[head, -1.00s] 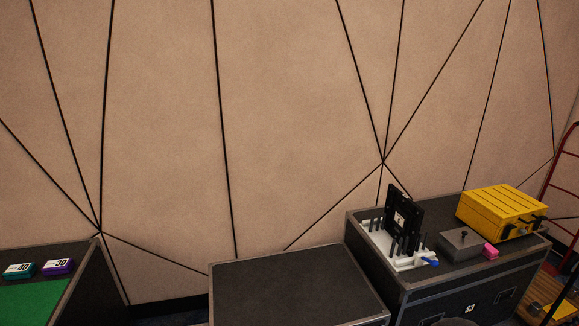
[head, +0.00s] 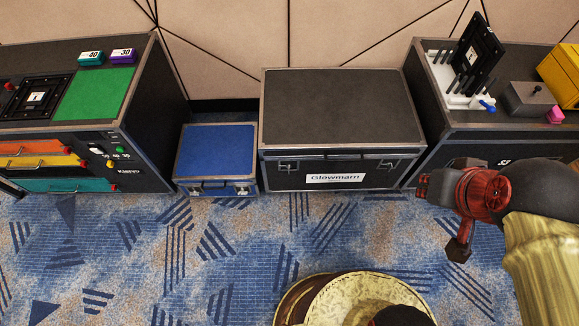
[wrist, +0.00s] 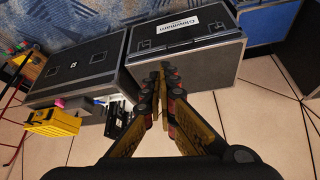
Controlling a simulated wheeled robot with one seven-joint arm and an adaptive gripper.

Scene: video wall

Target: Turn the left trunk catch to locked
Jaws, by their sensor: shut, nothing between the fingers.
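The black trunk (head: 340,105) with a white "Glowmarn" label (head: 335,178) stands closed on the floor in the middle of the head view. Its left catch (head: 288,166) is a small metal plate near the upper front edge; whether it is locked is too small to tell. The right catch (head: 388,164) is similar. My gripper (head: 423,187) is shut and empty, right of the trunk's front and apart from the left catch. In the wrist view the trunk (wrist: 190,58) shows turned round, beyond my shut gripper (wrist: 165,68).
A small blue case (head: 215,150) stands left of the trunk. Further left is a black case with drawers and a green mat (head: 97,95). Right is a taller black case carrying a white rack (head: 465,98) and a yellow box (head: 562,75).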

